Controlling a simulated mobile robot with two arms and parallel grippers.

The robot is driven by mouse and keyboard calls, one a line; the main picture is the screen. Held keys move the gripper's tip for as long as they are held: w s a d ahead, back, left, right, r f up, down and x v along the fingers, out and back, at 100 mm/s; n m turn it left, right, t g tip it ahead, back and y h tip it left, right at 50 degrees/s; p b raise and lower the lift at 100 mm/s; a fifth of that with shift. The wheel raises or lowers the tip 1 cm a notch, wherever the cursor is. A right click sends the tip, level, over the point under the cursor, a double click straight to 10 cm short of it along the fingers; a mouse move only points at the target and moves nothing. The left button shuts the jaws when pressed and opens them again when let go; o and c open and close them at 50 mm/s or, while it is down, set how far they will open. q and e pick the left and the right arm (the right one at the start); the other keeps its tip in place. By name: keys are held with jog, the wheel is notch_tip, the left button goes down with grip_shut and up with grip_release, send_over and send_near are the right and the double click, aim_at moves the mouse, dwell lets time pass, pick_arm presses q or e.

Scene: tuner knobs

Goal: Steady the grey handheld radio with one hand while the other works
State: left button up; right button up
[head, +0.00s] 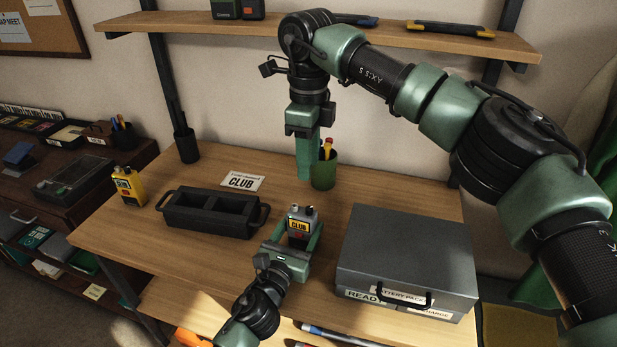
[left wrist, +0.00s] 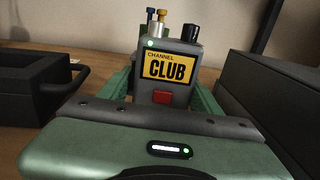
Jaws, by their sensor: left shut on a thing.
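The grey handheld radio (head: 300,216) stands upright on the wooden table, in front of the card and left of the grey case. In the left wrist view the radio (left wrist: 187,52) shows a yellow "CHANNEL CLUB" label, a red button, a lit green light, and metal and black posts on top. My left gripper (head: 300,236) is shut on the radio, its green fingers on both sides. My right gripper (head: 306,174) points down behind the radio, above the table and beside the green cup. It is seen edge-on, so its finger gap is hidden; it does not touch the radio.
A black divided tray (head: 210,232) and a yellow radio (head: 128,190) stand to the left. A "CLUB" card (head: 242,183) lies behind the tray. The green pencil cup (head: 324,174) is close to my right gripper. The grey case (head: 408,240) fills the right side.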

jog(key=shift+r, duration=0.45)
pick_arm(q)
jog(key=o, duration=1.8)
